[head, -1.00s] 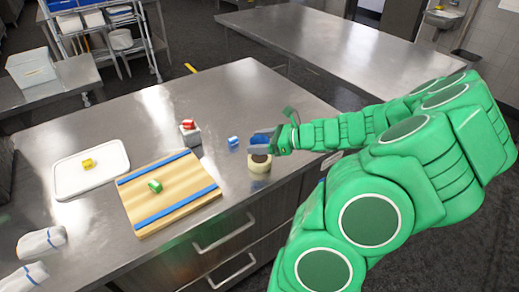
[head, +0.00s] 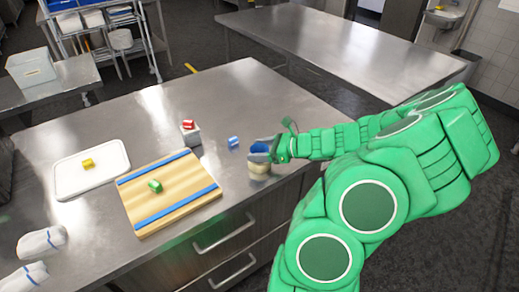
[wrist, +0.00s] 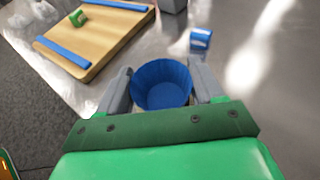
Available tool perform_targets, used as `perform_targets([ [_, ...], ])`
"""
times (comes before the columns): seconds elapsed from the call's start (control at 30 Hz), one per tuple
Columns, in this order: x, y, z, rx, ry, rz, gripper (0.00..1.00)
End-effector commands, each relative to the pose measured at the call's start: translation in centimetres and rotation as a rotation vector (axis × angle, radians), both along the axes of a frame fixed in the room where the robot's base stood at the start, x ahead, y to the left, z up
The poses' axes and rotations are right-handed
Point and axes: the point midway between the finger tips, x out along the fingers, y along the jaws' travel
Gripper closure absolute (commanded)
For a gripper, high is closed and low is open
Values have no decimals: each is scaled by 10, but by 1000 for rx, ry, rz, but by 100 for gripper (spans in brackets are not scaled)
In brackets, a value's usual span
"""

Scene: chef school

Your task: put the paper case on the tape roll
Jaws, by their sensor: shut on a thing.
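The paper case (head: 260,147) is a blue ruffled cup. In the wrist view the paper case (wrist: 162,84) is upright between the grey fingers of my gripper (wrist: 161,72), which is shut on it. The tape roll (head: 259,170) is a pale ring on the steel table near its front edge. In the head view my gripper (head: 264,150) holds the case right over the roll, and the roll's dark hole is hidden. I cannot tell whether case and roll touch. The roll is hidden in the wrist view.
A small blue piece (head: 233,142) lies just behind the roll. A wooden board (head: 190,192) with blue strips and a green piece (head: 155,186) is to the left. Farther are a grey block (head: 190,135) with a red piece, and a white tray (head: 108,162) with a yellow piece.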

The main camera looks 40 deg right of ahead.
Motion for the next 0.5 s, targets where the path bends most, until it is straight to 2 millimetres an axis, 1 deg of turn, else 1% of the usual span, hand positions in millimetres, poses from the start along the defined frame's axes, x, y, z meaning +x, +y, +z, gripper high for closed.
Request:
perform_targets([
  [0.03,0,0,-1,0,0,0,32],
  [0.1,0,0,-1,0,0,0,21],
  [0.2,0,0,-1,0,0,0,8],
  [0.5,0,0,0,0,0,0,8],
])
